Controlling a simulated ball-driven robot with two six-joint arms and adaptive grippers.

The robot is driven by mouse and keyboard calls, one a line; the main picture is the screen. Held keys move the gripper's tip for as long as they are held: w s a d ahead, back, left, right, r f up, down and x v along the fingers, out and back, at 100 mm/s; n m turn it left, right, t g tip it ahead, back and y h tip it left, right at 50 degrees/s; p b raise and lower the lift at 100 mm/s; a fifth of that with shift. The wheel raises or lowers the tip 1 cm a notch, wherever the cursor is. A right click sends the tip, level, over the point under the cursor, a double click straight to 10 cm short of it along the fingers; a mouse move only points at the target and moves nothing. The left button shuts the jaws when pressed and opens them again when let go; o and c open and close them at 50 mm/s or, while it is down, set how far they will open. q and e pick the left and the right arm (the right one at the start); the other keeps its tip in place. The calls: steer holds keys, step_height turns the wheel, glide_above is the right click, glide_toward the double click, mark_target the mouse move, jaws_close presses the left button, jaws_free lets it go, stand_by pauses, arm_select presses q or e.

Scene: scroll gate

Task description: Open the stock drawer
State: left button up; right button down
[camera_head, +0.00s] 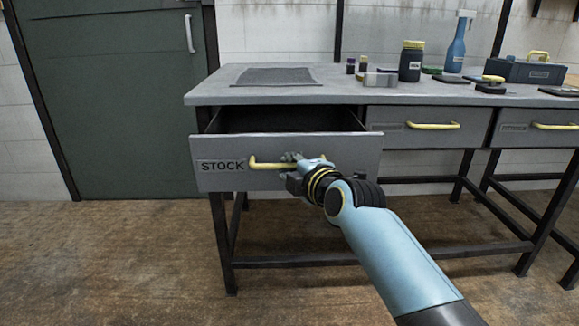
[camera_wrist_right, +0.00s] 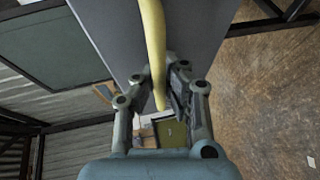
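The stock drawer (camera_head: 225,183) is the left one under the bench top. It has a grey front labelled STOCK and stands pulled partly out, with its dark inside showing behind the front. Its yellow bar handle (camera_head: 265,164) is partly covered by my right gripper (camera_head: 291,164). In the right wrist view the yellow handle (camera_wrist_right: 153,40) runs down between the two fingers of my right gripper (camera_wrist_right: 158,85), whose pads sit close on both sides of it. The gripper looks shut on the handle. My left gripper is not in view.
Two shut drawers with yellow handles (camera_head: 433,126) (camera_head: 555,127) are to the right. The bench top (camera_head: 340,92) holds a dark mat (camera_head: 275,76), jars, a blue spray bottle (camera_head: 457,45) and a toolbox (camera_head: 525,70). Floor in front of the drawer is clear.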

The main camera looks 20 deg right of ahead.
steer(key=shift+r, duration=0.1)
steer(key=c, duration=1.6)
jaws_free()
steer(key=shift+o, duration=1.1)
steer(key=v, duration=1.2)
